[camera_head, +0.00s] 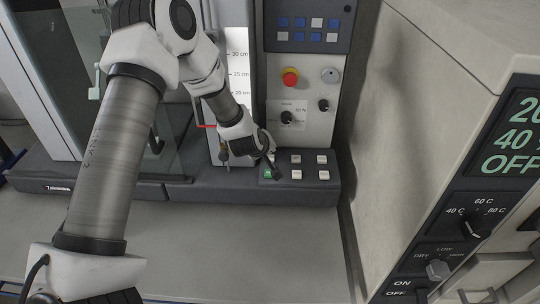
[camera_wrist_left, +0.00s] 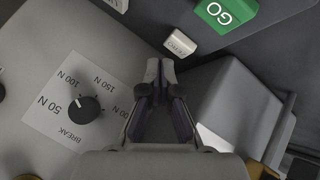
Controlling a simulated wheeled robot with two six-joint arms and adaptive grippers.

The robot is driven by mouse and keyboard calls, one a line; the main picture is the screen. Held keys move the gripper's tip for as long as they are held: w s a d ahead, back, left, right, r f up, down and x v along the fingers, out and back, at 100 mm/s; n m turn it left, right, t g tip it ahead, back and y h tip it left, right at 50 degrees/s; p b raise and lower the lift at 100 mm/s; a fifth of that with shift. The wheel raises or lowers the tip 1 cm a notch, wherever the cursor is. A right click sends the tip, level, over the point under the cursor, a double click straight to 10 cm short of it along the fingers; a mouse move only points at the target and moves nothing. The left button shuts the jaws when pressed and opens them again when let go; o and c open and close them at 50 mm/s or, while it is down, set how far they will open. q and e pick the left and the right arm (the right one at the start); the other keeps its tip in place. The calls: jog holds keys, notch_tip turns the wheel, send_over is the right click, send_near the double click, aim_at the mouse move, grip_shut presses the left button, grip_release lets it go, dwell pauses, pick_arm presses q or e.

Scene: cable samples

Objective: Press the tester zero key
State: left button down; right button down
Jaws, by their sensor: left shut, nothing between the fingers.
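The white zero key (camera_wrist_left: 180,42), its lettering upside down, sits beside the green GO key (camera_wrist_left: 225,12) in the left wrist view. My left gripper (camera_wrist_left: 160,68) is shut and empty, its fingertips just short of the zero key in the picture; the gap in height cannot be told. In the head view my left gripper (camera_head: 275,171) hangs over the left part of the tester's key panel (camera_head: 309,186). The green key (camera_head: 267,174) shows beside the fingers, and the zero key seems hidden behind the gripper. My right gripper is not in view.
Other white keys (camera_head: 296,175) lie just right of the gripper. Behind stand the break knob (camera_head: 287,117), also in the wrist view (camera_wrist_left: 85,108), and a red stop button (camera_head: 290,77). A large oven-like cabinet (camera_head: 430,110) stands at right. The front table (camera_head: 240,250) is clear.

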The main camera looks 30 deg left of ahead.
pick_arm(q)
notch_tip(320, 180, up, 6)
jog(key=p, duration=0.5)
jog(key=shift+f, duration=0.1)
dwell(0.7)
